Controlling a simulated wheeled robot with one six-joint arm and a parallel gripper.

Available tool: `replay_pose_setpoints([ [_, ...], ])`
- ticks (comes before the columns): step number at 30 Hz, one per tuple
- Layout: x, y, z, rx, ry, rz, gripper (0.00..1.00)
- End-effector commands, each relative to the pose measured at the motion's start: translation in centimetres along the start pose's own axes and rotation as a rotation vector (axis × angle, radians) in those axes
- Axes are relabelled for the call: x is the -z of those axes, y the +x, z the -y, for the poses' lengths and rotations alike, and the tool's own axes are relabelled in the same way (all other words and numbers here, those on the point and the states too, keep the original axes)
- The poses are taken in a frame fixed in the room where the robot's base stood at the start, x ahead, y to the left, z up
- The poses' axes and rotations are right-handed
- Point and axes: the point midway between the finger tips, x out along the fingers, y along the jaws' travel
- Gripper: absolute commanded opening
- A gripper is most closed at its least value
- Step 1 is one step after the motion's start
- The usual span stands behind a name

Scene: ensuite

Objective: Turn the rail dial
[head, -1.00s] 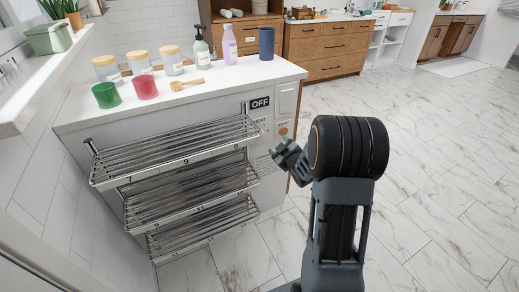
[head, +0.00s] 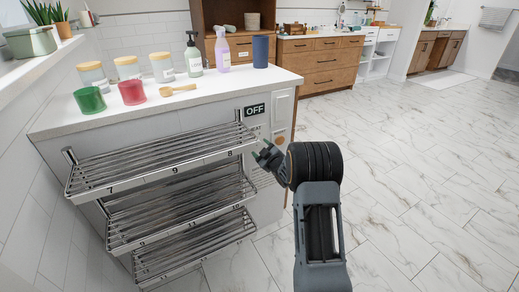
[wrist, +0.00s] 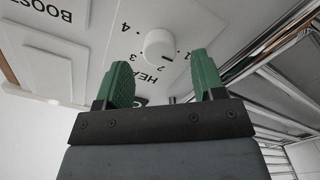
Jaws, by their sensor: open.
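The rail dial (wrist: 159,44) is a small white round knob on a white panel. Numbers and a partly covered HEAT label surround it in the wrist view. My gripper (wrist: 163,78) is open, its two green fingers spread below the dial in that view, with nothing between them. In the head view my gripper (head: 267,154) is at the right end of the rail rack (head: 160,160), close to the control panel. I cannot make out the dial in the head view. An OFF display (head: 255,110) sits above the gripper on the panel.
Metal rails project from the cabinet front left of my gripper; rails also show at the right in the wrist view (wrist: 285,85). A BOOST label (wrist: 42,12) is beside the dial. Jars and bottles stand on the white counter (head: 215,90). The marble floor (head: 420,190) at right is clear.

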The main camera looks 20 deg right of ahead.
Motion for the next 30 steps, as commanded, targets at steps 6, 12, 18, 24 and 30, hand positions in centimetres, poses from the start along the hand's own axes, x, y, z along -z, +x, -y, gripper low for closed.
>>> replay_pose_setpoints([
  [6, -0.1, 2.0, 0.0, 0.000, 0.001, 0.000, 0.63],
  [12, -0.1, 2.5, 0.0, 0.000, 0.001, 0.001, 0.63],
  [18, -0.1, 2.5, -0.1, 0.000, 0.001, 0.001, 0.63],
  [24, -0.1, 2.5, -0.1, -0.001, 0.000, 0.001, 0.46],
  [30, -0.1, 2.5, -0.1, -0.001, 0.000, 0.001, 0.26],
])
